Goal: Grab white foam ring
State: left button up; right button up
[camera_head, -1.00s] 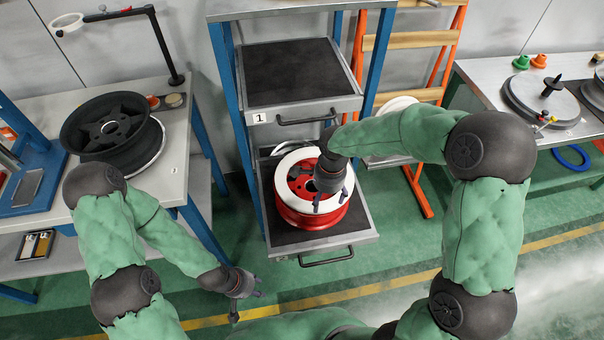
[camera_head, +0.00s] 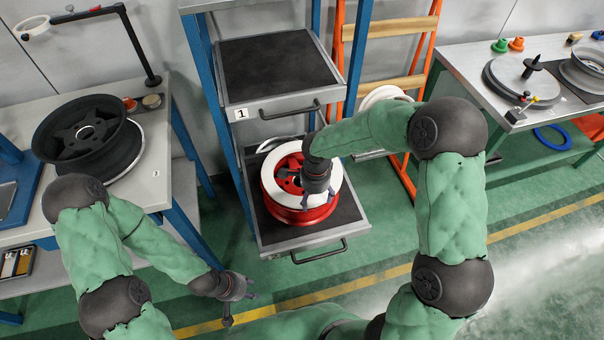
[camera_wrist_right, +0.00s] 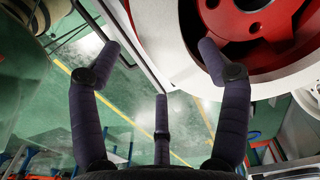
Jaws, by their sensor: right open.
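The white foam ring (camera_head: 272,163) lies flat on top of the red wheel (camera_head: 303,214), which rests on the pulled-out lower shelf. My right gripper (camera_head: 318,197) hangs over the right part of the ring and hides some of it. In the right wrist view, its three fingers (camera_wrist_right: 160,62) are spread and empty. The white ring (camera_wrist_right: 278,83) and the red wheel face (camera_wrist_right: 258,35) are beyond the upper-right finger. I cannot tell whether that finger touches the ring. My left gripper (camera_head: 246,291) is open and empty, low over the floor, apart from the ring.
The lower shelf (camera_head: 350,221) has a raised edge and a front handle. An empty upper shelf (camera_head: 278,72) sits above it. The left table (camera_head: 148,190) holds a black wheel (camera_head: 88,138). An orange ladder (camera_head: 398,84) stands behind my right arm. The floor in front is open.

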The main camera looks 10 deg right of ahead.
notch_tip(320, 180, down, 2)
jog(key=shift+f, duration=0.2)
jog(key=c, duration=1.2)
jog(key=shift+r, duration=0.1)
